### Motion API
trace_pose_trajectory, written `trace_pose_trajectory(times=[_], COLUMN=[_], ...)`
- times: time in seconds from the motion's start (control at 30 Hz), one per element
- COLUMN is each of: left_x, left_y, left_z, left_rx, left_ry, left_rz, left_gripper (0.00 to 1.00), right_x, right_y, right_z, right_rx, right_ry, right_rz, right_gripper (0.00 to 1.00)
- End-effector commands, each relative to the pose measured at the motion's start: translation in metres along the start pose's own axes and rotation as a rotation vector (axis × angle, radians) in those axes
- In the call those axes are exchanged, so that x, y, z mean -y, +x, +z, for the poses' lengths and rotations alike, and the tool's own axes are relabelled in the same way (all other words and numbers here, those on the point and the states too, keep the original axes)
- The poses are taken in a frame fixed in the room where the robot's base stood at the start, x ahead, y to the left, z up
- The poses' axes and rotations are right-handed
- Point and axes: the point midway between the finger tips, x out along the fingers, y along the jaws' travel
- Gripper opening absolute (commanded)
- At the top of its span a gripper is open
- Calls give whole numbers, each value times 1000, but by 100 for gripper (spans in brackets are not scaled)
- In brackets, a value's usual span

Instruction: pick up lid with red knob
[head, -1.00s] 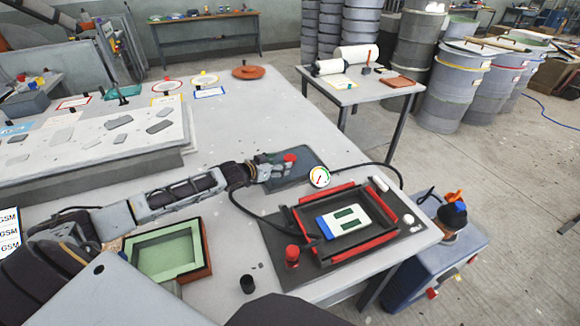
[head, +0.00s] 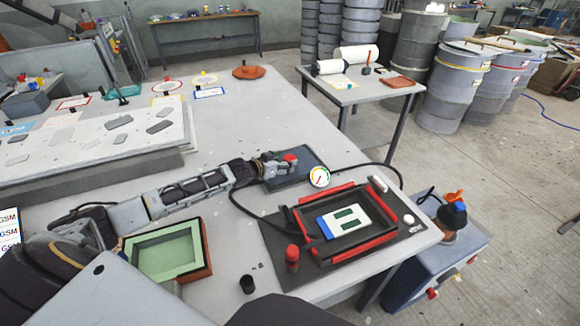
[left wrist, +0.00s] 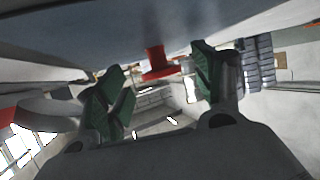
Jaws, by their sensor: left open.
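The lid (head: 312,168) is a flat dark grey plate lying on the long table behind the framed mould. Its red knob (head: 290,157) stands up from it. My left gripper (head: 288,162) is low over the lid, right at the knob. In the left wrist view the red knob (left wrist: 156,62) shows between the two green-padded fingers of my open left gripper (left wrist: 158,85), with gaps on both sides. The lid's grey surface (left wrist: 190,18) fills the top of that view. My right gripper is out of view.
A round gauge (head: 319,177) with a black hose is close right of the lid. The red-edged mould frame (head: 379,203) is nearer. The table behind the lid is clear.

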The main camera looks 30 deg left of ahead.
Motion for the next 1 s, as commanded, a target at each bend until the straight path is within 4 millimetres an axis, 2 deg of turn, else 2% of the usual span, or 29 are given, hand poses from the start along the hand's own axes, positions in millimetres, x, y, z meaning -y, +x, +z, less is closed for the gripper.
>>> trace_pose_trajectory(times=[0.37, 0.9, 1.0], left_x=[0, 0, 0], left_y=[20, 21, 21], left_z=[0, 1, 1], left_rx=[0, 1, 1], left_ry=[0, -1, -1], left_rz=[0, 0, 0], left_gripper=[68, 68, 55], right_x=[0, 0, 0], right_y=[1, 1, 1], right_z=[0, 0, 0], right_rx=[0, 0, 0], right_ry=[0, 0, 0], right_rz=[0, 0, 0], right_gripper=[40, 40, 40])
